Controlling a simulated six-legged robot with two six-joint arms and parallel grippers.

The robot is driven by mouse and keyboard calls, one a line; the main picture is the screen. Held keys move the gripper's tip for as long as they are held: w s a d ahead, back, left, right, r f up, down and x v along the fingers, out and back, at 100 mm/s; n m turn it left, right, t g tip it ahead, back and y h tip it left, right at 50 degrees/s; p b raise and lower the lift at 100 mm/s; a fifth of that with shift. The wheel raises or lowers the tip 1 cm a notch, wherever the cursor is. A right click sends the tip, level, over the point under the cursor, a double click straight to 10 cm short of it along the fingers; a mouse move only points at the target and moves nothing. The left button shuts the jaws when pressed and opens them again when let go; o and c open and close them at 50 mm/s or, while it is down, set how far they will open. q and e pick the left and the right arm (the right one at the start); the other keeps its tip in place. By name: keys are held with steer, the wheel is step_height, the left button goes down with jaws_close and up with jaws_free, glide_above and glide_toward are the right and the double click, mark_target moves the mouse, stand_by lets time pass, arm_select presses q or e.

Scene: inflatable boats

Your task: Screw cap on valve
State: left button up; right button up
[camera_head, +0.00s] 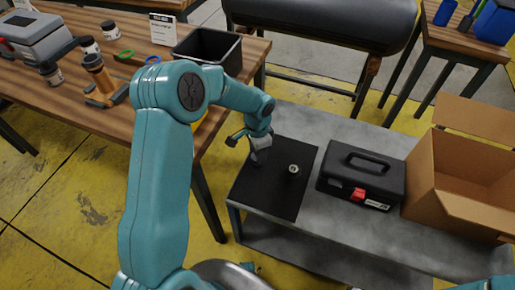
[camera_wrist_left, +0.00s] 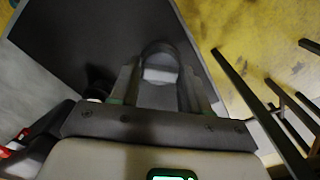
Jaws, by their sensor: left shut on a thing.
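The valve (camera_head: 293,170) is a small, short round piece with a pale top, standing on a black mat (camera_head: 279,207) on the grey metal table. My left gripper (camera_head: 260,157) is over the mat, to the left of the valve and apart from it. In the left wrist view, my left gripper (camera_wrist_left: 162,88) is shut on a dark grey rounded piece with a pale face, which looks like the cap (camera_wrist_left: 160,60). A dark shape (camera_wrist_left: 98,82) beside the left finger may be the valve, partly hidden. My right gripper is out of view.
A black toolbox (camera_head: 360,178) with a red latch and an open cardboard box (camera_head: 463,180) stand right of the mat. A wooden workbench (camera_head: 62,105) with a black bin (camera_head: 209,47) and several small items is at the left. A dark rolled boat (camera_head: 320,22) lies behind.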

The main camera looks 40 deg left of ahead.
arm_select(q)
steer(key=shift+m, duration=1.1)
steer(key=o, duration=1.1)
steer(key=shift+r, duration=0.1)
steer(key=shift+r+p, duration=2.95)
steer(key=shift+r, duration=1)
steer(key=shift+f, duration=0.1)
